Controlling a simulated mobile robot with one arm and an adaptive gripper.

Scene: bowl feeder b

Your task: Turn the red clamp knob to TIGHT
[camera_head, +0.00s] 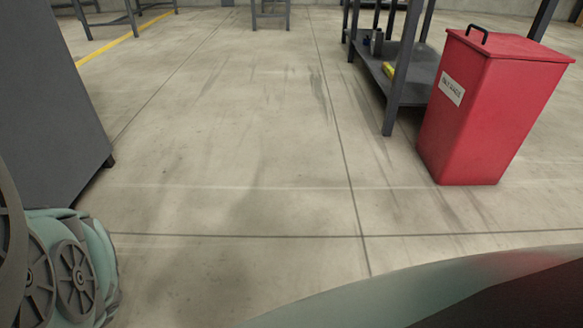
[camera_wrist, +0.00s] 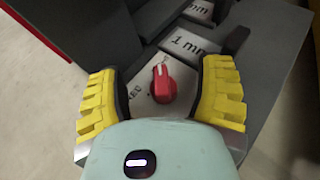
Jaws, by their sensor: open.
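The red clamp knob (camera_wrist: 163,84) shows in the wrist view, on a light plate (camera_wrist: 150,108) with partly hidden lettering. A pointer-like ridge on the knob points up in the picture. My gripper (camera_wrist: 160,92) has yellow padded fingers, spread apart with one on each side of the knob. The knob lies between them in the picture, and a gap shows on both sides. I cannot tell how far the fingertips are from the plate. The word TIGHT cannot be read. The knob and my gripper do not show in the head view.
A "1 mm" label (camera_wrist: 190,45) lies beyond the knob among dark grey blocks. In the head view a red lidded bin (camera_head: 485,110) stands at right, beside a dark shelf rack (camera_head: 412,82). A grey cabinet (camera_head: 50,100) stands at left. The concrete floor between is clear.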

